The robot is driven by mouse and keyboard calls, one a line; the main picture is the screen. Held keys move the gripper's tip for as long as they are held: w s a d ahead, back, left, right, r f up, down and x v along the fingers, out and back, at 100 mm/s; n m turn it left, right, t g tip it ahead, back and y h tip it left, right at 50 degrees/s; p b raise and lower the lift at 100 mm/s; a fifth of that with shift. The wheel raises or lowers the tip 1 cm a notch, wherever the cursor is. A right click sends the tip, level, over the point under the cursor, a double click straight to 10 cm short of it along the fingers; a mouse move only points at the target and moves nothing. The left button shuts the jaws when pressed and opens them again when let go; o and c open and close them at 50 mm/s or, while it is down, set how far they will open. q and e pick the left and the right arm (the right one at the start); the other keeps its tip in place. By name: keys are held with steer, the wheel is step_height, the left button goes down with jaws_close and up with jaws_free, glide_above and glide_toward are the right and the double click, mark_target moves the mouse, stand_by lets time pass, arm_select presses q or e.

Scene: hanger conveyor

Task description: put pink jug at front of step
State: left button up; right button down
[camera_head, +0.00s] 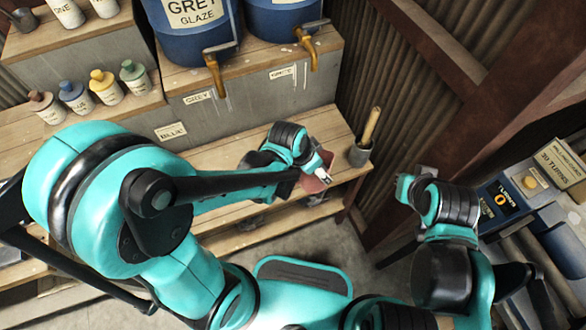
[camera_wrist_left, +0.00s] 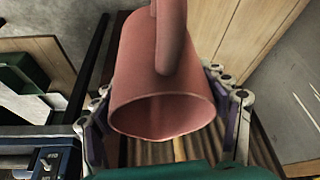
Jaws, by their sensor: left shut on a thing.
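The pink jug (camera_wrist_left: 158,70) fills the middle of the left wrist view, with its open rim toward the camera and its handle on top. My left gripper (camera_wrist_left: 166,115) has one finger on each side of it and is shut on it. In the head view a small part of the jug (camera_head: 316,182) shows behind the left gripper (camera_head: 323,172), at the right end of the lower wooden step (camera_head: 225,152). Whether the jug touches the step is hidden. My right gripper (camera_head: 403,187) is at the right, apart from the step; its fingers are too small to read.
A grey pot with a wooden handle (camera_head: 361,153) stands at the step's right end, close to the left gripper. Several small glaze bottles (camera_head: 104,87) and two blue glaze barrels (camera_head: 200,32) with taps stand higher up. A machine with a panel (camera_head: 503,199) is at the right.

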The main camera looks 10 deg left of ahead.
arm_select(q)
steer(key=shift+w+a+f+b, duration=0.95)
steer(key=shift+a+f, duration=0.25)
steer(key=shift+f, duration=0.4)
steer(key=shift+w+a+f+b, duration=0.8)
steer(key=shift+w+a+f, duration=0.35)
steer(key=shift+f, duration=0.45)
steer(key=shift+w+a+f+b, duration=0.9)
steer(key=shift+a+f, duration=0.35)
steer(key=shift+f, duration=0.35)
steer(key=shift+f, duration=0.2)
steer(key=o, duration=1.8)
